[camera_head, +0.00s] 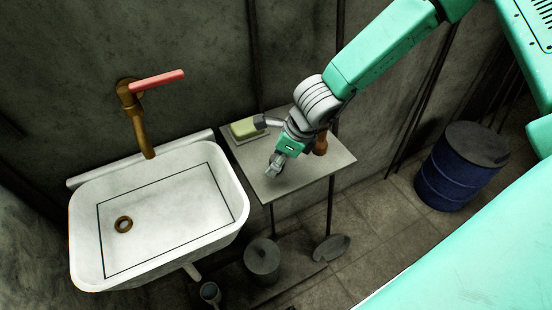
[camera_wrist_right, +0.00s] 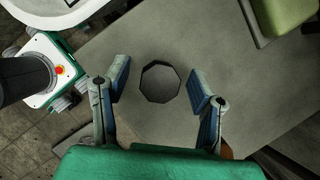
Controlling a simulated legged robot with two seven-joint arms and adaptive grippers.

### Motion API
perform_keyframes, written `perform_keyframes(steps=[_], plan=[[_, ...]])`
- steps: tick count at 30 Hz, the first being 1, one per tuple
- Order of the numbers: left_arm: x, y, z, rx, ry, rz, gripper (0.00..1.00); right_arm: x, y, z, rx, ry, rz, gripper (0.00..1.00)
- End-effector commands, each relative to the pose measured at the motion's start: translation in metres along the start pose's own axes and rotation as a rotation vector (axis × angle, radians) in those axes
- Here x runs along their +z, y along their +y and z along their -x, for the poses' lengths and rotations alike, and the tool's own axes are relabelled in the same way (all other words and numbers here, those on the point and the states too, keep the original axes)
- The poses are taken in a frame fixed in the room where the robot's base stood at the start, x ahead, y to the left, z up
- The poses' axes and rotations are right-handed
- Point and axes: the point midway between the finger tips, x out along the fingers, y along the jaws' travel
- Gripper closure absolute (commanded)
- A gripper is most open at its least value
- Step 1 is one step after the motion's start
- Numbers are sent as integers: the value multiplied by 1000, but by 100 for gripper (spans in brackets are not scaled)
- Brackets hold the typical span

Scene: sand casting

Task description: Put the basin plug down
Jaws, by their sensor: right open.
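The basin plug (camera_wrist_right: 160,82) shows in the right wrist view as a dark grey, many-sided disc on the small grey table (camera_head: 295,181). My right gripper (camera_head: 268,144) is over the table in the head view. In the wrist view its two fingers (camera_wrist_right: 160,88) stand wide apart, one on each side of the plug, with a visible gap to it on both sides. I cannot make out the plug in the head view, where the gripper covers that spot. My left gripper is in neither view.
A white basin (camera_head: 86,240) with a brass drain ring (camera_head: 124,224) is left of the table, under a red-handled tap (camera_head: 135,110). A green-yellow block (camera_head: 243,128) and a brown object (camera_head: 321,143) are on the table. A blue barrel (camera_head: 455,180) stands right.

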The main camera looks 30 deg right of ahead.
Motion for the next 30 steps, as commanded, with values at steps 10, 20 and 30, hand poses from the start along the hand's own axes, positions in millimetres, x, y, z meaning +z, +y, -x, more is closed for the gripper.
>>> perform_keyframes(steps=[10,20,30], plan=[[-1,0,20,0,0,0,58,2,-1,70,-3,-4,1,49],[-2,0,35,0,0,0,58,2,0,115,-2,-2,-1,49],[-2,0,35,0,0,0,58,-32,11,94,-15,109,234,49]])
